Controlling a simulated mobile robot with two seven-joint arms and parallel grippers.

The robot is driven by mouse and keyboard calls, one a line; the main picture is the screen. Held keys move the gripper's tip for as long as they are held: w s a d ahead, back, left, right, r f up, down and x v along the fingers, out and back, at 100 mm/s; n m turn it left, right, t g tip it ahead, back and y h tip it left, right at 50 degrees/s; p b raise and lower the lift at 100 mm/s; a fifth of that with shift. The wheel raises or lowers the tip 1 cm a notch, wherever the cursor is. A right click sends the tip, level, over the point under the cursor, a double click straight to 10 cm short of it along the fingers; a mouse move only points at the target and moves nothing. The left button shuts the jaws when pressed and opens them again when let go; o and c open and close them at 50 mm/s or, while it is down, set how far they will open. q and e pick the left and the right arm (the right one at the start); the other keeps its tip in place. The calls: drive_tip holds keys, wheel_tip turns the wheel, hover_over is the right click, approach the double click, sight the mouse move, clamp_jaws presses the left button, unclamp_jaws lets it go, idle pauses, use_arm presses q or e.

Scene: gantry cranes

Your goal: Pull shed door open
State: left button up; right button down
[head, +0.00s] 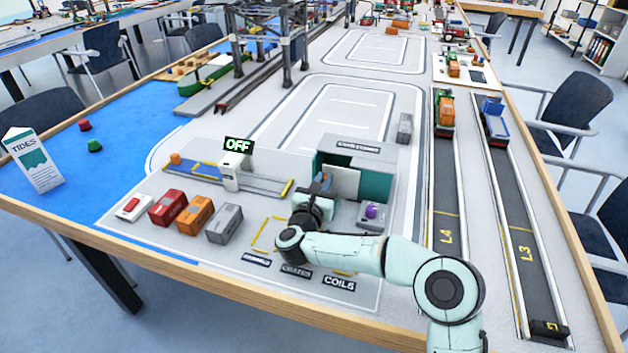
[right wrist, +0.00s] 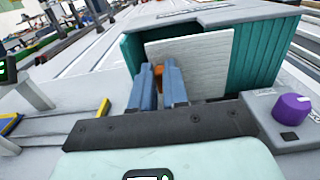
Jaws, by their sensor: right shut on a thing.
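The teal shed (head: 377,188) with a grey roof stands on the white board at the middle of the head view. My right gripper (head: 325,183) is at the left part of the door. In the right wrist view its blue fingers (right wrist: 159,78) are shut on a small orange-brown door handle (right wrist: 158,72), mostly hidden between them. My left gripper is out of view.
Red (head: 167,207), orange (head: 195,213) and grey (head: 225,223) containers stand at the front left. Yellow floor markings lie left of my gripper.

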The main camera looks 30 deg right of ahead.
sight(352, 179)
drive_tip(key=s+d, duration=0.2)
drive_tip(key=s+d+p, duration=0.1)
drive_tip(key=s+d, duration=0.1)
drive_tip(key=shift+s+r, duration=0.2)
drive_tip(key=shift+s, duration=0.1)
drive_tip(key=shift+s+d+f, duration=0.1)
drive_tip(key=shift+s+d, duration=0.05)
drive_tip(key=shift+s, duration=0.1)
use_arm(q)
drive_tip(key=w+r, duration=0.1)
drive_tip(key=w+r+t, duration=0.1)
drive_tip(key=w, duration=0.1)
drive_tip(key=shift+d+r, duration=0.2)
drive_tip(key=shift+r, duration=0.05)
use_arm(e)
drive_tip(key=c, duration=1.1)
unclamp_jaws()
drive_tip(key=p+v, duration=0.1)
drive_tip(key=v, duration=1.1)
drive_tip(key=shift+a, duration=0.25)
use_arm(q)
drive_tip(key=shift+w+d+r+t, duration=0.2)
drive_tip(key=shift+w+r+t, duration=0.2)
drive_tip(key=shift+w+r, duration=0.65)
use_arm(e)
drive_tip(key=shift+s+a, duration=0.35)
drive_tip(key=shift+s, duration=0.05)
